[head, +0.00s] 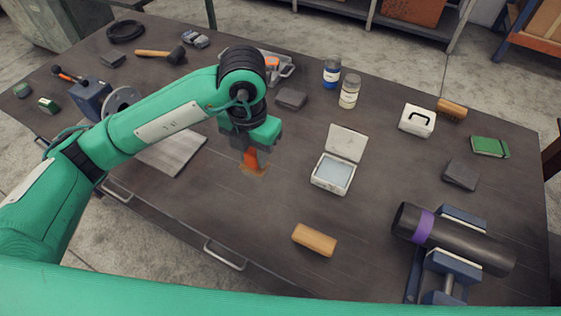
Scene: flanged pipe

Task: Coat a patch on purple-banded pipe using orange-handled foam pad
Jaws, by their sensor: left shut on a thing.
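The purple-banded pipe (470,250) is a dark cylinder lying in a blue clamp stand (455,266) at the right front of the table. Its purple band (419,226) is near the left end. My left gripper (254,152) points down over the middle of the table, shut on an orange-handled tool (251,160). The tool's lower end is at or just above the tabletop; I cannot tell if it touches. Its foam face is not clearly visible. An open white box (333,173) with a pale, flat filling stands right of the gripper, lid raised. My right gripper is out of view.
A wooden-backed block (314,240) lies at the front. Two jars (349,91), a white case (417,120), a brush (452,108) and a green book (490,146) stand farther back. A grey plate (172,150) lies beneath my left arm. The table between box and pipe is mostly clear.

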